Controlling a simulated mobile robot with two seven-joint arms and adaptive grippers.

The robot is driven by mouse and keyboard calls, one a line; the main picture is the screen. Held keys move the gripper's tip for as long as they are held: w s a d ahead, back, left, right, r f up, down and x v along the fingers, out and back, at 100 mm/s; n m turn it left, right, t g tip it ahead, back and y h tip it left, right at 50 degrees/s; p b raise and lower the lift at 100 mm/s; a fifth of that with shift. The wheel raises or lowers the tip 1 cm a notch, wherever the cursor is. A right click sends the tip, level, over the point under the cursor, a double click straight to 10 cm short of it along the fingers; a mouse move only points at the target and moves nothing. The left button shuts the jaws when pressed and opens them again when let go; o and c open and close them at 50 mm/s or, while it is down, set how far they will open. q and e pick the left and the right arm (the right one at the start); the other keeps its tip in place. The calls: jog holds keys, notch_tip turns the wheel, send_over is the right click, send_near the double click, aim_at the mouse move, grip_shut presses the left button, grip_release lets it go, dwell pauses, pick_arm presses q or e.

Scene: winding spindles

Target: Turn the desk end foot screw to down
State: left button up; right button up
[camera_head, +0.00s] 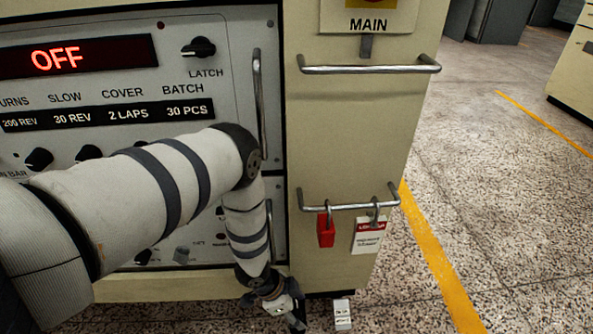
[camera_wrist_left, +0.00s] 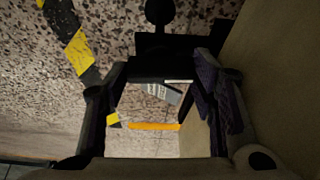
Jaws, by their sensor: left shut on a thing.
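My left gripper (camera_head: 294,314) reaches down to the floor at the bottom corner of the cream machine cabinet (camera_head: 340,130). In the left wrist view, the gripper (camera_wrist_left: 160,72) is shut on a dark part. Beyond the fingertips is a black stem with a round end (camera_wrist_left: 158,12), which looks like the foot screw. The dark fingers and the dark part merge, so the exact grip and the screw's turn are unclear. In the head view, the arm and gripper hide the screw. My right gripper is in neither view.
A small white labelled block (camera_head: 342,314) stands right of the gripper. The control panel display reads OFF (camera_head: 57,59). Speckled floor with a yellow line (camera_head: 435,260) is open at right.

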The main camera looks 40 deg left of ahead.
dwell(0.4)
pick_arm(q)
jog(key=o, duration=1.1)
jog(key=shift+o, duration=0.2)
jog(key=shift+w, duration=0.1)
jog(key=shift+w+a+r, duration=0.1)
jog(key=shift+a, duration=0.15)
